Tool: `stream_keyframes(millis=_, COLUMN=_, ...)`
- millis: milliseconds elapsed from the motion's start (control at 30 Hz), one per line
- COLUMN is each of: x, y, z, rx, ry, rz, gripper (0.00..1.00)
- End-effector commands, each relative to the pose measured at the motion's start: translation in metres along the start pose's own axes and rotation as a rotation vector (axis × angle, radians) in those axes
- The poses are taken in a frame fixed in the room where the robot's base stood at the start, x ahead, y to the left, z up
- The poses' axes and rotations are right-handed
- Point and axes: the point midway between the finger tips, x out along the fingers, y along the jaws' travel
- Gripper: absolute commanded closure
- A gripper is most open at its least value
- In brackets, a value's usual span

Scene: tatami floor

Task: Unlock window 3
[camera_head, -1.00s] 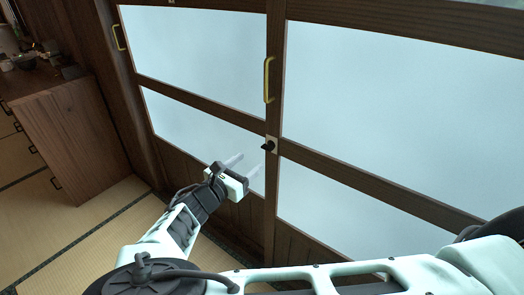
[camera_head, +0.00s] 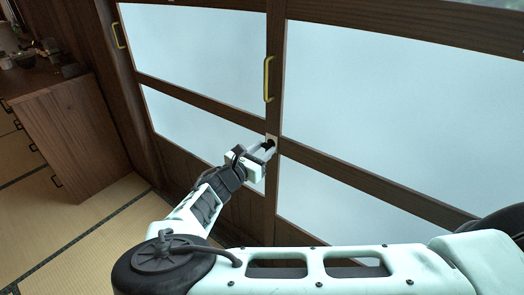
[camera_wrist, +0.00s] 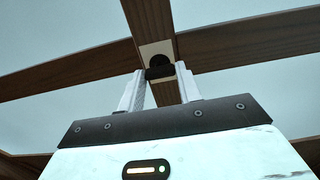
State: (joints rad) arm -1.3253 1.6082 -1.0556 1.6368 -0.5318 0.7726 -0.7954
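Window 3 appears to be the pair of frosted sliding panels in a dark wood frame (camera_head: 273,190); no number shows on it. Its latch is a small black knob (camera_head: 267,146) on a pale plate, on the upright where the panels meet. My gripper (camera_head: 262,152) is at the latch, reaching up from the lower left. In the wrist view, the black knob (camera_wrist: 159,72) lies crosswise between the tips of my two pale fingers (camera_wrist: 161,75). The fingers stand apart, one on each side; I cannot tell whether they touch the knob. The knob is partly hidden in the head view.
A brass handle (camera_head: 268,79) is on the upright just above the latch. Another brass handle (camera_head: 119,36) is at the far left panel edge. A wooden cabinet (camera_head: 72,135) stands at the left. Tatami floor (camera_head: 95,215) is clear between it and my arm.

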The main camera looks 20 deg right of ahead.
Motion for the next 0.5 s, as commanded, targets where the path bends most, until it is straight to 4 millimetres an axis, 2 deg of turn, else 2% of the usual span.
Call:
stream_keyframes(millis=267, x=-0.0003, y=-0.0004, z=-0.0003, rx=0.018, ry=0.000, rz=-0.001, gripper=0.88)
stream_keyframes(millis=500, x=-0.0006, y=-0.0002, z=-0.0006, rx=0.119, ry=0.000, rz=-0.001, gripper=0.88)
